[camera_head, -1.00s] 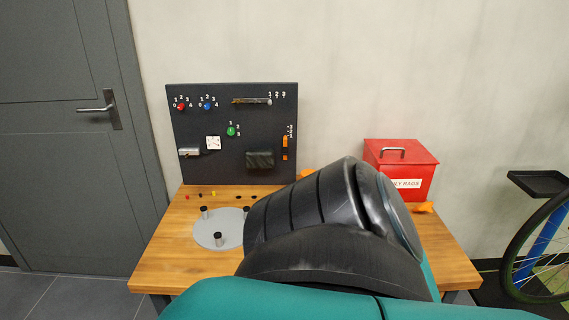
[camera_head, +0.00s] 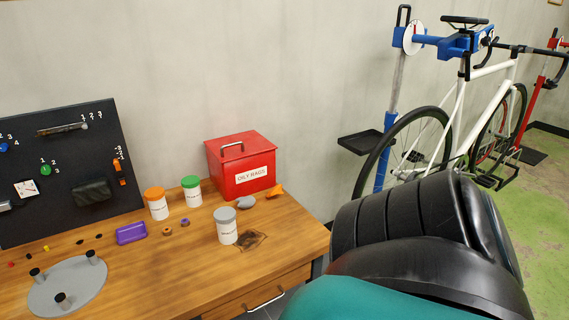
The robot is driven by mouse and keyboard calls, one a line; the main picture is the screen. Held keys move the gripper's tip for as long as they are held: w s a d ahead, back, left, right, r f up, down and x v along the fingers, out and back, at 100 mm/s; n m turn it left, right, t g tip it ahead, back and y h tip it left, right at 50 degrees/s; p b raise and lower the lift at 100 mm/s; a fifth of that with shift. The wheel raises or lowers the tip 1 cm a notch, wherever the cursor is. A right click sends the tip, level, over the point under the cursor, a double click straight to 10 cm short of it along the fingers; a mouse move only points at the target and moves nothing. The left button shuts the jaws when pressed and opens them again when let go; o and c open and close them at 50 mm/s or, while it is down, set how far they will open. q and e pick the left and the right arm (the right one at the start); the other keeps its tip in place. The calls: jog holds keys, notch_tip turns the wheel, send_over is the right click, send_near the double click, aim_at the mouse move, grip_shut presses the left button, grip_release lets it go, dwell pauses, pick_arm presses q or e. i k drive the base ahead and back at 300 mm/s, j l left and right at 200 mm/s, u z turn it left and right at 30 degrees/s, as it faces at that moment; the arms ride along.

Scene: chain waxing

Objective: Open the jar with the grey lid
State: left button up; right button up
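The jar with the grey lid (camera_head: 226,226) stands upright on the wooden workbench (camera_head: 190,264), right of the middle of the bench, with its lid on. A large black and teal part of my own arm fills the lower right, apart from the jar. Neither of my grippers is in view.
Jars with an orange lid (camera_head: 157,203) and a green lid (camera_head: 191,191) stand behind left. A red OILY RAGS box (camera_head: 240,165) stands at the back.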

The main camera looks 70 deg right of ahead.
aim_at(228, 233)
jog(key=z, duration=1.65)
